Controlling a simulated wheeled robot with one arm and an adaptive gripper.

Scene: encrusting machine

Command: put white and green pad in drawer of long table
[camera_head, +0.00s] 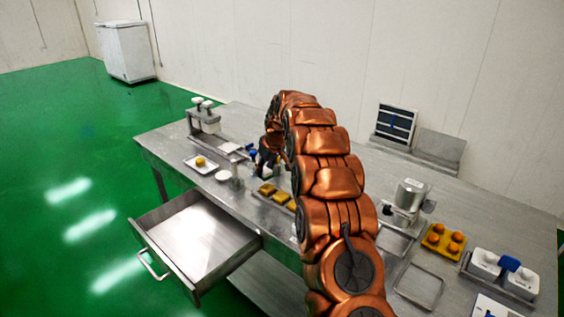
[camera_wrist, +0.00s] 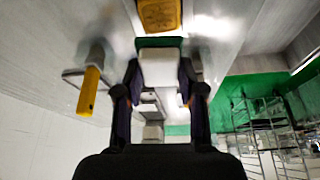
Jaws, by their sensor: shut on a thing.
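The white and green pad (camera_wrist: 160,68) is between the fingertips of my gripper (camera_wrist: 160,84) in the wrist view, with a white face and a green edge. My gripper is shut on it. In the head view my gripper (camera_head: 265,165) is over the long table (camera_head: 240,190), largely hidden behind my copper arm, with a bit of white at its tips. The drawer (camera_head: 198,245) of the long table is pulled out at the front left, and its visible inside is bare. Its handle (camera_head: 152,264) faces the lower left.
Golden pastries (camera_head: 267,190) lie just right of my gripper. A white plate with a pastry (camera_head: 200,162) and a small white cup (camera_head: 223,176) are to its left. A press (camera_head: 203,118) stands farther back. Trays and a metal machine (camera_head: 409,197) fill the right.

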